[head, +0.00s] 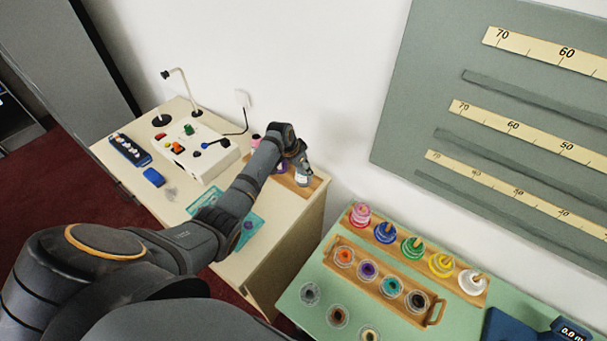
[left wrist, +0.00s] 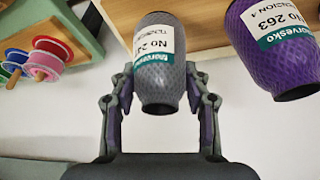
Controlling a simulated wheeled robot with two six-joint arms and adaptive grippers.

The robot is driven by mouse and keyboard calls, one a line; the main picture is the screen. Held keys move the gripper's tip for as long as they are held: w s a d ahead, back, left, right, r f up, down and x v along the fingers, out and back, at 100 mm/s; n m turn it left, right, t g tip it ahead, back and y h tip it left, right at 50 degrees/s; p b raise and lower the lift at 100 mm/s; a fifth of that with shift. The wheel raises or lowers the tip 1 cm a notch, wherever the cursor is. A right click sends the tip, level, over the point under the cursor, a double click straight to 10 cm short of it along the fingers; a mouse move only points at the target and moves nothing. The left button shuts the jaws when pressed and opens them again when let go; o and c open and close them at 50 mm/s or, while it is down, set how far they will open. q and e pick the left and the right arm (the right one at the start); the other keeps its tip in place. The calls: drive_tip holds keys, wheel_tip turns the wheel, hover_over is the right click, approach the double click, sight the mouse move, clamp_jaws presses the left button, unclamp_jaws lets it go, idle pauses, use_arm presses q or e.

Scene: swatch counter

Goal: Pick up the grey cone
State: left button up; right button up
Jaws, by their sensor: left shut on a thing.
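The grey cone (left wrist: 160,75) with a white and green label sits between the two fingers of my left gripper (left wrist: 160,88) in the left wrist view. The fingers are shut on its sides. In the head view my left gripper (head: 302,168) is at the back right of the cream table, with the grey cone (head: 303,179) just below it by a wooden board (head: 288,181). I cannot tell whether the cone is clear of the board. A purple cone (left wrist: 268,45) stands to the right in the wrist view, apart from the gripper. My right gripper is out of view.
A teal mat (head: 252,225) lies partly under my arm. The green counter (head: 300,325) holds several coloured spools in wooden racks. A wall is close behind.

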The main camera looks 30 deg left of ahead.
use_arm(q)
drive_tip(key=shift+c, duration=0.7)
drive_tip(key=shift+r, duration=0.25)
wheel_tip(320, 180, up, 10)
drive_tip(key=b, duration=0.2)
drive_tip(key=shift+f+b, duration=0.2)
drive_tip(key=shift+b, duration=0.1)
